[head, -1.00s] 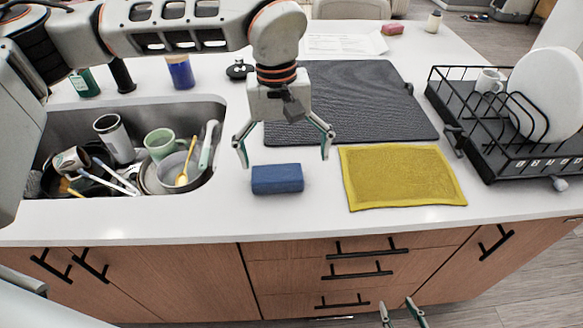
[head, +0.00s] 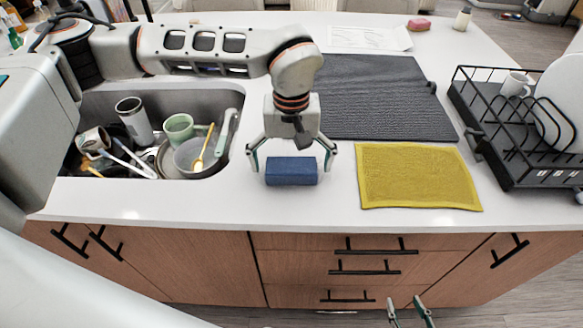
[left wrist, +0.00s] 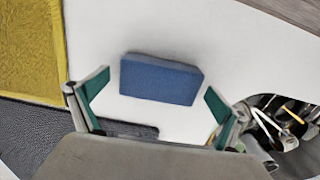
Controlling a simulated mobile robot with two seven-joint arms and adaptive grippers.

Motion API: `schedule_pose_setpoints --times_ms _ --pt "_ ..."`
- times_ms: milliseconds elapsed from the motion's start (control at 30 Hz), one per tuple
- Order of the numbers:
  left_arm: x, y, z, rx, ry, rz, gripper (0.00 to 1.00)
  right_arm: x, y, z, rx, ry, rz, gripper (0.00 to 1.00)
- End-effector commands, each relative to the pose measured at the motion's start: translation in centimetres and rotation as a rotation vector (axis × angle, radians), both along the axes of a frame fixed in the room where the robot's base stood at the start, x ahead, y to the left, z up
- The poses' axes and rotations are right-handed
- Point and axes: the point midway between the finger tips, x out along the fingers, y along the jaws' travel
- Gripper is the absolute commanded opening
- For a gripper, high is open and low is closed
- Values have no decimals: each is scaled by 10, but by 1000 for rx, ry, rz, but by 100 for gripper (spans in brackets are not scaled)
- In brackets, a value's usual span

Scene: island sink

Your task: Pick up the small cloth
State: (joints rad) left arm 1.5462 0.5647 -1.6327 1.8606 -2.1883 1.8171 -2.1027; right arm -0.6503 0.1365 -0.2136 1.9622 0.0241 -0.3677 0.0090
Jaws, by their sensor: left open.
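The yellow cloth (head: 420,178) lies flat on the white counter, right of my left gripper; part of it shows in the left wrist view (left wrist: 30,45). A small blue block-shaped thing (head: 291,171) lies left of the cloth; I cannot tell if it is a sponge or a folded cloth. My left gripper (head: 292,162) is open and empty, its fingers on either side of the blue block. In the left wrist view the blue block (left wrist: 160,79) sits between and beyond the fingertips. My right gripper (head: 408,305) shows only its parted fingertips at the bottom edge.
The sink (head: 235,98) with dishes is on the left. A dark ribbed mat (head: 385,95) lies behind the cloth. A black dish rack (head: 510,165) with a mug and plates stands at right. The counter's front edge is close; bare counter surrounds the block.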

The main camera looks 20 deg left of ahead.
Motion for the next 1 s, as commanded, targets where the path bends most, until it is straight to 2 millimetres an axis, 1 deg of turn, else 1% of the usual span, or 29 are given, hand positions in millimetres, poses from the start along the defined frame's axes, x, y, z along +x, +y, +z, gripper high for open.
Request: schedule_pose_setpoints --times_ms 167,200,267,300,333,633,767,867,967,1000 --pt "0 0 0 0 0 0 100 1 -1 1 -1 -3 1 40" --pt "0 0 0 0 0 0 90 1 -1 1 -1 -3 1 40" --pt "0 0 0 0 0 0 74 1 -1 1 -2 -3 1 40" --pt "0 0 0 0 0 0 64 1 -1 1 -2 -4 1 40" --pt "0 0 0 0 0 0 62 1 -1 1 -2 -4 1 40" --pt "0 0 0 0 0 0 62 1 -2 1 -4 -3 1 40" --pt "0 0 5 0 0 0 62 1 -2 0 -4 -2 1 40" --pt "1 0 13 0 -2 0 62 1 -2 -1 -4 -1 1 40" --pt "1 0 28 0 -3 0 62 1 -2 -2 -4 0 1 40" --pt "2 0 37 0 -6 0 62 0 -2 -2 -4 1 1 40"
